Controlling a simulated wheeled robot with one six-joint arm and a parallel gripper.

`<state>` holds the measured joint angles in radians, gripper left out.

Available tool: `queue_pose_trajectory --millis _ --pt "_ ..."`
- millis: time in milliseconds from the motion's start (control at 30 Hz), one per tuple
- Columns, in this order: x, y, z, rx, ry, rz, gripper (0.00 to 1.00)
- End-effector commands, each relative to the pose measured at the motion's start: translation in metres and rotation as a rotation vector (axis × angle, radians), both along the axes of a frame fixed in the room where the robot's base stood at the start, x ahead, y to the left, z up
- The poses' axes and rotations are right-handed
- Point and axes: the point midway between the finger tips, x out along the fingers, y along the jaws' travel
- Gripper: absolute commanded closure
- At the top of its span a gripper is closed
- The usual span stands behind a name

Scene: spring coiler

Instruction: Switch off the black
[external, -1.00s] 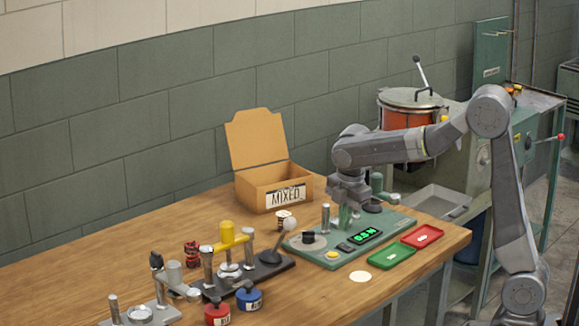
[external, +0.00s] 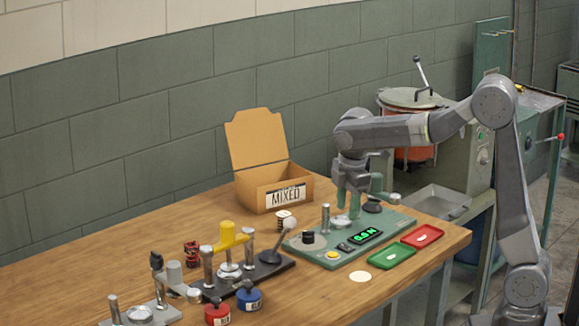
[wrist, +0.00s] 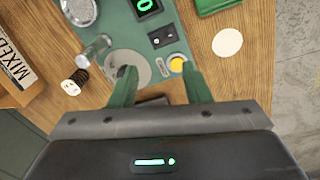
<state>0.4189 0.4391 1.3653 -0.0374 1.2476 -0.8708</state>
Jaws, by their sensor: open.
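A green tester plate (external: 395,226) lies on the bench with a lit green display (external: 366,236). A small black switch block (external: 345,247) sits between the display and a yellow button (external: 332,255); in the wrist view the black switch (wrist: 162,37) lies beyond my fingertips, with the yellow button (wrist: 177,63) near the right finger. My gripper (external: 349,210) is open and empty above the back of the plate. In the wrist view my gripper's (wrist: 158,70) left finger covers part of a grey disc (wrist: 140,68).
A metal post (external: 325,218) rises from the plate beside my gripper. A cardboard box (external: 262,198) marked MIXED stands behind left. Green (external: 391,257) and red (external: 436,236) trays lie to the right. A lever press (external: 275,267) stands at left.

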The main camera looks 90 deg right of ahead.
Motion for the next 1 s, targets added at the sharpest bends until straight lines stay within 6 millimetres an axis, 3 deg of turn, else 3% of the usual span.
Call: queue_pose_trajectory --millis 100,500,767,1000 --pt "-0.001 0.0 0.015 0.029 -0.001 -0.247 0.56" --pt "-0.006 0.001 0.038 0.093 0.01 -1.048 0.56" --pt "-0.008 0.001 0.039 0.101 0.017 -1.244 0.56" --pt "-0.008 0.002 0.007 0.101 0.02 -1.249 0.56"
